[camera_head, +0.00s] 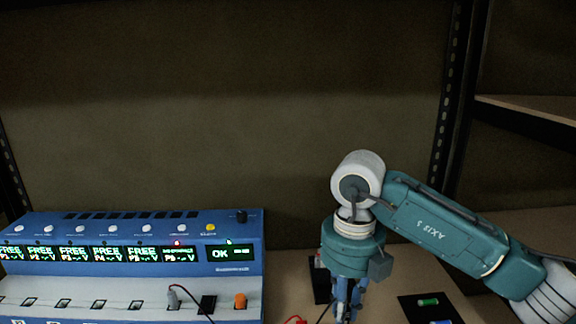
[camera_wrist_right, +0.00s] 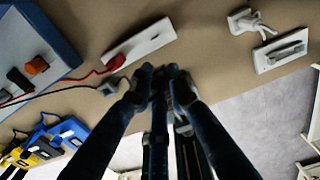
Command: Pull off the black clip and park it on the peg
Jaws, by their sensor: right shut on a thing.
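My right gripper (camera_head: 345,312) points straight down over the table, right of the blue device, in the head view. In the right wrist view my right gripper (camera_wrist_right: 160,76) has its fingertips together on a small dark thing, which I take for the black clip (camera_wrist_right: 159,82); the fingers hide most of it. A black lead runs from the left toward the fingertips in the wrist view. A red clip (camera_wrist_right: 115,63) on a red lead lies by a white plate (camera_wrist_right: 140,42), left of the fingertips. I cannot make out the peg for sure. My left gripper is out of view.
The blue device (camera_head: 130,225) with lit displays fills the left; an orange knob (camera_head: 240,300) and a grey plug (camera_head: 173,297) are on its front. A black mat (camera_head: 418,308) with a green cylinder lies right. Yellow and blue connectors (camera_wrist_right: 45,145) show lower left in the wrist view.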

